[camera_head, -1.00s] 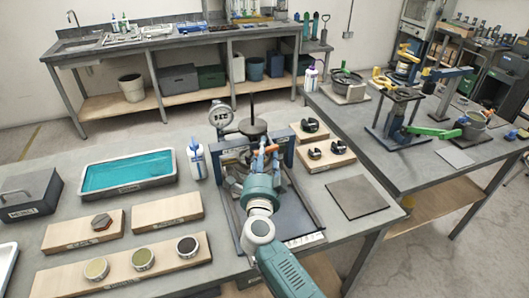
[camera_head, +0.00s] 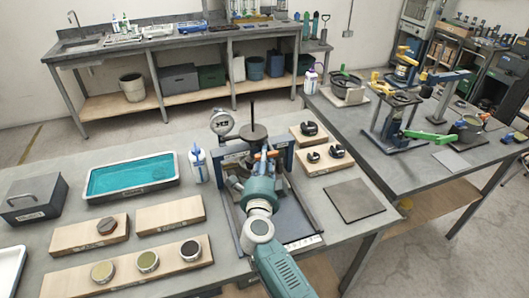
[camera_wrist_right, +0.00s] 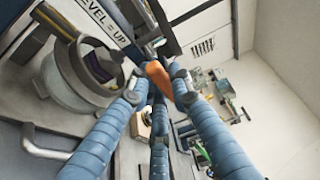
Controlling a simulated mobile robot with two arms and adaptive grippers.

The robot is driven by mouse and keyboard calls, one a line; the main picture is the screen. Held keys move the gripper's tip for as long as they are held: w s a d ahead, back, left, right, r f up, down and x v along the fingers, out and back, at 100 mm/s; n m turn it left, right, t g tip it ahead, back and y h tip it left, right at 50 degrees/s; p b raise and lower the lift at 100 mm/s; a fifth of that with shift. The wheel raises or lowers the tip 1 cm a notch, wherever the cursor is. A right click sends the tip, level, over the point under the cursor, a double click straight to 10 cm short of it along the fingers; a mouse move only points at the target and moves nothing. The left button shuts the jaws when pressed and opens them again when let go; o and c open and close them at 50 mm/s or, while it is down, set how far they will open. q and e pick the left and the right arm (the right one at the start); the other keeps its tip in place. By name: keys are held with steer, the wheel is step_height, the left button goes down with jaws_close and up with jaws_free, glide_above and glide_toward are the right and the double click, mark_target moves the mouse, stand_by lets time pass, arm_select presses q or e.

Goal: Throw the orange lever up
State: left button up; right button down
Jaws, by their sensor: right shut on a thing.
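The orange lever (camera_head: 277,153) is a short orange handle on the press-like fixture, at the front of its dark blue frame (camera_head: 232,153). My right gripper (camera_head: 267,158) is at it, with blue fingers around the handle. In the right wrist view the lever (camera_wrist_right: 159,80) lies between the fingertips of my right gripper (camera_wrist_right: 152,92), which are shut on it. The lever's pivot is mostly hidden. A label ending in "UP" (camera_wrist_right: 103,25) shows on the frame. My left gripper is not in view.
A dial gauge (camera_head: 222,122) and a white bottle (camera_head: 198,163) stand left of the fixture. Wooden blocks with black parts (camera_head: 325,165) lie to its right. A teal-filled tray (camera_head: 176,184) is on the left. A flat dark plate (camera_head: 355,201) lies at the right.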

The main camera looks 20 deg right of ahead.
stand_by(0.3)
steer(key=c, duration=1.5)
jaws_free()
steer(key=shift+c, duration=0.2)
